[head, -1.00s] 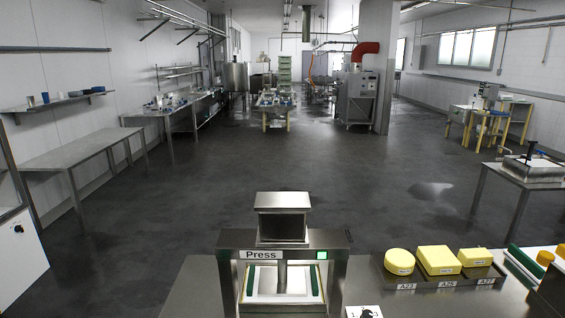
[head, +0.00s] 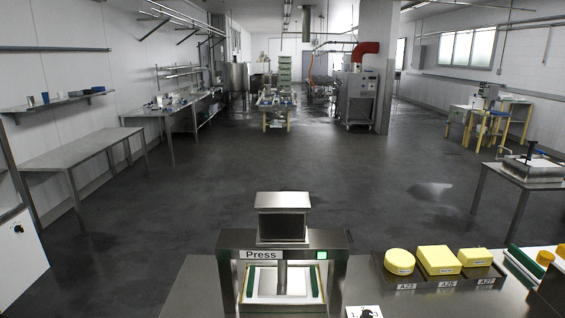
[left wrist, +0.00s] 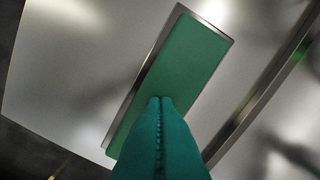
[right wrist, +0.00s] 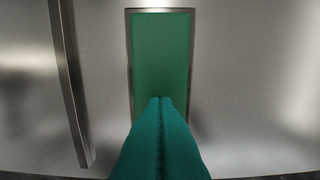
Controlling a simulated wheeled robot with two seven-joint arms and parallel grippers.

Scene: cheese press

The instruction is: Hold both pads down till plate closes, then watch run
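The press (head: 283,240) stands at the front middle of the head view, labelled "Press", with a lit green square (head: 322,255) on its crossbar. Under the crossbar, a ram (head: 282,275) reaches down toward a white surface with a green strip along each side. In the left wrist view, my left gripper (left wrist: 160,100) is shut with its tips over a green pad (left wrist: 187,65) in a metal frame. In the right wrist view, my right gripper (right wrist: 160,100) is shut with its tips over another green pad (right wrist: 160,50). Pad contact cannot be told. Neither gripper shows in the head view.
Right of the press, a dark tray (head: 380,270) holds three yellow cheeses labelled A23, A25 and A27. A white card (head: 364,312) with a black figure lies at the front edge. A side table (head: 530,180) stands further right. The floor behind the press is clear.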

